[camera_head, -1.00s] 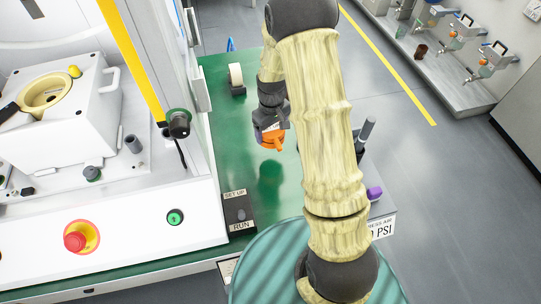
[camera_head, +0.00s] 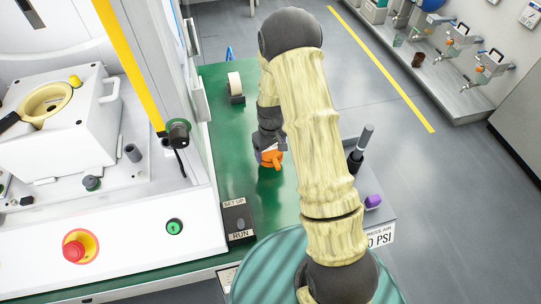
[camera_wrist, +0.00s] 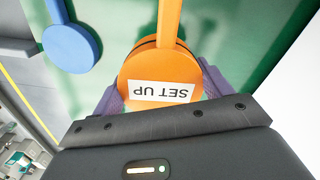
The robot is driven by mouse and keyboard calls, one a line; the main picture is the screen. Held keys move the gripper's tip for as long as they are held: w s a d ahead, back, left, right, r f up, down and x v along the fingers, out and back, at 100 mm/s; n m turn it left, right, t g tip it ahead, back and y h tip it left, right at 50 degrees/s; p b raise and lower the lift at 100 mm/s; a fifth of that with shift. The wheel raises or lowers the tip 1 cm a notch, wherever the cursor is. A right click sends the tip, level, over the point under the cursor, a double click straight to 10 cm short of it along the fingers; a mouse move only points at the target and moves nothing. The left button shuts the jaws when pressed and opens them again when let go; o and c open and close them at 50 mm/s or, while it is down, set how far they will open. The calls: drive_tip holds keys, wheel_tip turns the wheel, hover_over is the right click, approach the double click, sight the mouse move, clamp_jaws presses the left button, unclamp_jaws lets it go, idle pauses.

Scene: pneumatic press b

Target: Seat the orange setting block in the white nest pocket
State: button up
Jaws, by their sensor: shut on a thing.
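The orange setting block (camera_head: 272,159) is held by my gripper (camera_head: 268,150) above the green bench, right of the white press base. In the wrist view the block (camera_wrist: 150,67) has a round end with a "SET UP" label, upside down there, and an orange bar reaching away. The purple fingers of my gripper (camera_wrist: 160,92) are on both sides of it. A white housing with a cream ring opening (camera_head: 48,100) sits on the press at the left, well apart from the block; I cannot tell whether this is the nest pocket.
A yellow post (camera_head: 128,62) stands between the housing and my arm. A blue round-ended thing (camera_wrist: 69,47) lies beside the block in the wrist view.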

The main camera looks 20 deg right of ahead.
sight(271, 157)
drive_tip(key=shift+f+p, duration=0.3)
drive_tip(key=shift+f, duration=1.6)
drive_tip(key=shift+f, duration=0.15)
drive_tip(key=o, duration=1.3)
drive_tip(key=r, duration=0.5)
drive_tip(key=r+b, duration=0.1)
drive_tip(key=r, duration=1.1)
drive_tip(key=shift+w+d+r, duration=0.1)
drive_tip(key=shift+d+r, duration=0.1)
drive_tip(key=shift+d, duration=0.05)
